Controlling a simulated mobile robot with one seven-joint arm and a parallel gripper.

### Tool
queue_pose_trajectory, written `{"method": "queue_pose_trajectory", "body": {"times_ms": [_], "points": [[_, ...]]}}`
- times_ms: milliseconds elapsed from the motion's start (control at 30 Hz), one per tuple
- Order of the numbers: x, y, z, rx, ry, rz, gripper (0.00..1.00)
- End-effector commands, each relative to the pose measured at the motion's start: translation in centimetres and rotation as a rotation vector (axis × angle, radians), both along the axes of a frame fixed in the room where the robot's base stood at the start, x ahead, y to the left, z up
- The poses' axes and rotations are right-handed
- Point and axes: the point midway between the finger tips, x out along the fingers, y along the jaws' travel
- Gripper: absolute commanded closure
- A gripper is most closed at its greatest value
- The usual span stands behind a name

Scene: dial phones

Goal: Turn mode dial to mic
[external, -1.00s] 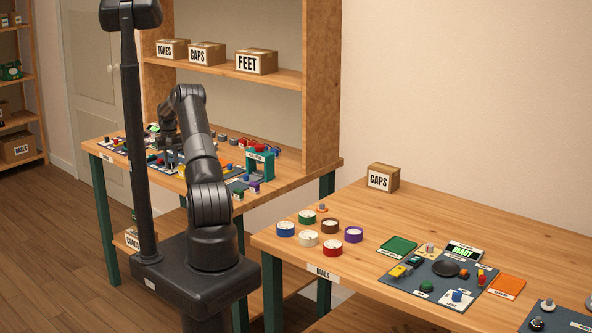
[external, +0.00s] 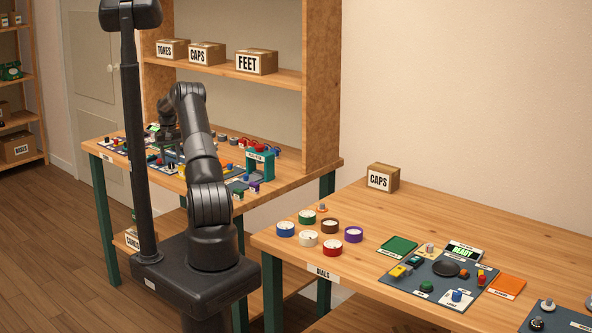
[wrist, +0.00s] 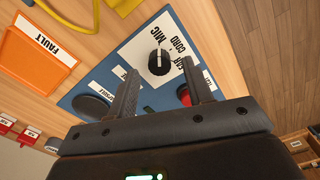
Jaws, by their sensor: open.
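The mode dial (wrist: 159,62) is a round black knob with a light line on it, on a white label plate on a blue panel (wrist: 92,75). The word MIC (wrist: 154,33) is printed just above the dial in the wrist view, with CORD and EAR to its right. I cannot tell exactly which word the line points at. My gripper (wrist: 158,68) is open, with one finger on each side of the dial in the picture. Contact is not visible. In the external view my gripper (external: 170,132) is over the far bench, and the dial cannot be made out there.
An orange FAULT tray (wrist: 38,58) and a yellow cord (wrist: 75,25) lie beside the panel. A grey disc (wrist: 91,106) and a red part (wrist: 184,96) are close to the fingers. A teal stand (external: 260,164) is right of the arm on the bench.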

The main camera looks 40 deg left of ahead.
Motion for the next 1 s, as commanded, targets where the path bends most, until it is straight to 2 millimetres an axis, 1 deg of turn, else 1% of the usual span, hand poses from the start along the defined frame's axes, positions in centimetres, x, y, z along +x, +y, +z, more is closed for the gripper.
{"method": "queue_pose_trajectory", "body": {"times_ms": [33, 200, 300, 400, 500, 600, 1000], "points": [[0.0, 0.1, 1.1, 0.004, -0.002, 0.0, 0.53], [0.0, 0.1, 4.6, 0.004, -0.002, 0.0, 0.53], [0.0, 0.1, 6.5, 0.004, -0.002, 0.0, 0.53], [0.0, 0.1, 7.8, 0.004, -0.002, 0.0, 0.53], [0.0, 0.1, 8.5, 0.002, -0.001, 0.001, 0.53], [0.0, 0.0, 8.8, 0.001, 0.0, 0.001, 0.53], [0.0, 0.0, 8.9, 0.001, 0.0, 0.001, 0.53]]}}
